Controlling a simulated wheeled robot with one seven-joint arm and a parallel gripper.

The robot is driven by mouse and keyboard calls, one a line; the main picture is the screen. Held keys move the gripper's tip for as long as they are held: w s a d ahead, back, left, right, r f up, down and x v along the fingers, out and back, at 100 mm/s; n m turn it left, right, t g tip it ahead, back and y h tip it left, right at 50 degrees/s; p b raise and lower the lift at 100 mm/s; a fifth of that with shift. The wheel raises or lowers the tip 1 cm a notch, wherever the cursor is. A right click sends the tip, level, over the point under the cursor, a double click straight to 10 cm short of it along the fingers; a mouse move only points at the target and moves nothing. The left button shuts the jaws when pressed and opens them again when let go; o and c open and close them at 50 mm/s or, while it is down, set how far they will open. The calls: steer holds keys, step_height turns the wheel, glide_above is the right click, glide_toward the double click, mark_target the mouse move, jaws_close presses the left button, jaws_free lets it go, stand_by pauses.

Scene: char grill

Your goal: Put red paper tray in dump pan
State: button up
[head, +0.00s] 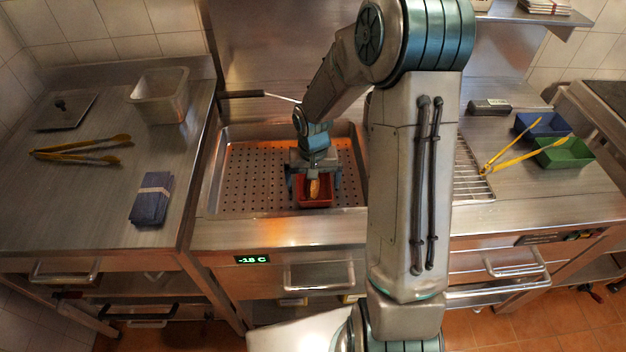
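The red paper tray (315,203) sits in the front right part of the dump pan (240,203), a perforated steel pan lit orange. An elongated orange-brown food item (314,188) shows in the tray. My gripper (314,182) points down over the tray, with its fingers spread to the tray's left and right sides. The fingers look slightly apart from the tray walls. The gripper body hides the tray's back part, and I cannot tell whether the tray's base touches the pan floor.
Left counter: yellow tongs (82,150), a steel container (160,95), a lid (63,110), banded blue trays (151,198). Right counter: blue tray (541,124), green tray (565,152), yellow tongs (508,148), wire rack (472,175). A handled utensil (243,94) lies behind the pan. The pan's left half is clear.

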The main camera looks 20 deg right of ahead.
steer(key=shift+r, duration=0.1)
step_height(320, 180, up, 11)
steer(key=s+r+n+t, duration=0.1)
steer(key=s+r, duration=0.3)
steer(key=s, duration=0.5)
steer(key=s+r+n+t, duration=0.1)
steer(key=s+r, duration=0.3)
steer(key=s, duration=0.6)
steer(key=shift+s+r+t, duration=0.25)
steer(key=shift+t, duration=0.25)
stand_by(0.3)
